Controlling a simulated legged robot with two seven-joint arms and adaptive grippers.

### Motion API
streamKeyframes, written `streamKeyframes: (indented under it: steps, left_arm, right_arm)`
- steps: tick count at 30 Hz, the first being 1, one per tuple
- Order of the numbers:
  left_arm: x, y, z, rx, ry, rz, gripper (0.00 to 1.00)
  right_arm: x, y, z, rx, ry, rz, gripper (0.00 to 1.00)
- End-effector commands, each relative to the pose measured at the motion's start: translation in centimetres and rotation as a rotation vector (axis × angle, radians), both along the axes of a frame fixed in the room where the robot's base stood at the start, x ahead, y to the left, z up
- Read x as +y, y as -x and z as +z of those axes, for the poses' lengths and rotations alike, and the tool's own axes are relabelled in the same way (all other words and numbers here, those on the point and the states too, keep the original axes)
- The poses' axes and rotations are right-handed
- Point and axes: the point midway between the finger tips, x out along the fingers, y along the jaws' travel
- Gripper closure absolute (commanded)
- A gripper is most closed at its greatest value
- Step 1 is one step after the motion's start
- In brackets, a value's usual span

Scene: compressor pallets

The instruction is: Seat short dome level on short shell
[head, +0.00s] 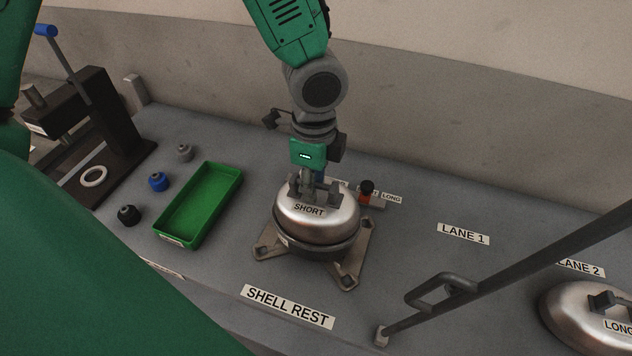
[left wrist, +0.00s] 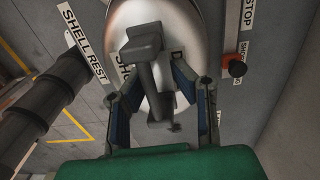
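The short dome (head: 337,222) is a shiny metal cap labelled SHORT. It sits on top of the short shell (head: 318,250), whose dark rim shows below it, and looks about level; the far side of the seam is hidden. My left gripper (head: 314,190) points down at the top of the dome. In the left wrist view its fingers (left wrist: 157,78) stand apart on both sides of the dome's grey handle (left wrist: 146,45), with a gap visible on the right side. The dome (left wrist: 185,25) fills the space behind the handle. My right gripper is not in view.
The shell stands on a metal cross-shaped rest (head: 347,282) behind the SHELL REST label (head: 288,306). A green tray (head: 170,238) and several small knobs lie left. A LONG dome (head: 577,318) and a slanted grey bar (head: 530,257) are right.

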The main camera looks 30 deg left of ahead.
Motion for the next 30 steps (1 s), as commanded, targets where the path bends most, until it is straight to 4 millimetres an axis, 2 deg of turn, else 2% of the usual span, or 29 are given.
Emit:
streamKeyframes:
  steps: [5, 8, 15, 21, 25, 30]
  left_arm:
    - [-0.1, 0.0, 0.8, 0.001, -0.003, 0.001, 0.77]
    - [0.0, -0.1, 2.4, -0.003, 0.0, 0.0, 0.77]
    - [0.6, -0.3, 7.5, -0.004, 0.005, 0.002, 0.77]
    - [1.0, -0.5, 10.6, -0.002, 0.008, 0.002, 0.77]
    - [0.9, -0.5, 11.5, 0.0, 0.006, 0.0, 0.77]
    - [0.8, -0.5, 11.8, 0.001, 0.003, -0.001, 0.77]
  right_arm:
    - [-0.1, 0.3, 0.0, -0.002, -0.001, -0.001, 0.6]
    - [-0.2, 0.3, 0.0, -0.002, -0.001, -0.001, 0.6]
    - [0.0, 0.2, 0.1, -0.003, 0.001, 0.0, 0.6]
    - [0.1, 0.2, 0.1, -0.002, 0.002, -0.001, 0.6]
    - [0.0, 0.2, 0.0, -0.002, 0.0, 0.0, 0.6]
    - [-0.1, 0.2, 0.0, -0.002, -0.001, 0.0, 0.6]
